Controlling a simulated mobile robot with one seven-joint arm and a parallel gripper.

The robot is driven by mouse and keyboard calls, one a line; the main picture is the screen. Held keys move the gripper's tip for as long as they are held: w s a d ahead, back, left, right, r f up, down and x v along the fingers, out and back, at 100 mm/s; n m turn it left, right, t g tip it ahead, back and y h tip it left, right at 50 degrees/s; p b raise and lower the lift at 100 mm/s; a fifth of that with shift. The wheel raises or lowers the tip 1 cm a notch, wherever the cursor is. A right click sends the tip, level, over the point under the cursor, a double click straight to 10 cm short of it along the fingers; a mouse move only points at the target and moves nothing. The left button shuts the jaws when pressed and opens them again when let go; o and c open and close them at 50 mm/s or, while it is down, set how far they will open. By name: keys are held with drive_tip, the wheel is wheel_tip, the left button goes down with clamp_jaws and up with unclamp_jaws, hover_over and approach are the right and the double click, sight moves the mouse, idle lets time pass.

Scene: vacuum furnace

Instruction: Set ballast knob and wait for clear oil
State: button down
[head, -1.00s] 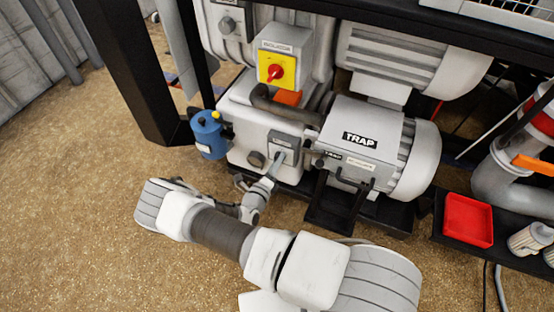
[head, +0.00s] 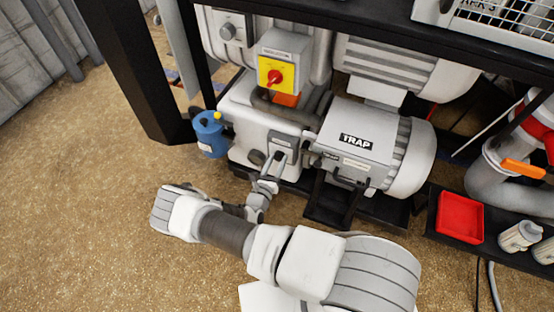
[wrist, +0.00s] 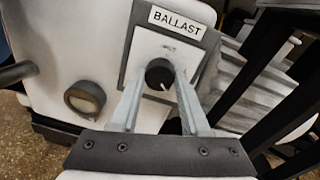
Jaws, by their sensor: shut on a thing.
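In the wrist view, a black ballast knob (wrist: 160,76) with a white pointer mark sits on a pale plate below a label reading BALLAST (wrist: 177,22). The two fingers of my gripper (wrist: 160,82) are at either side of the knob, shut on it. The pointer mark is towards the lower part of the knob. A round oil sight glass (wrist: 85,98) is to the left of the plate; its content looks dull grey-brown.
A yellow isolator with a red knob (head: 275,77) is above the plate. The grey cylinder marked TRAP (head: 365,160) is close on the right. A red tray (head: 460,218) is further right. Open floor lies left.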

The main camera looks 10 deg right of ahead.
drive_tip(key=shift+m, duration=0.6)
drive_tip(key=shift+c, duration=1.9)
unclamp_jaws()
drive_tip(key=f+p+v, duration=0.1)
drive_tip(key=p+v, duration=0.1)
drive_tip(key=v, duration=1.5)
drive_tip(key=shift+s+a+r, duration=0.15)
drive_tip(key=shift+s+r, duration=0.05)
drive_tip(key=shift+r, duration=0.25)
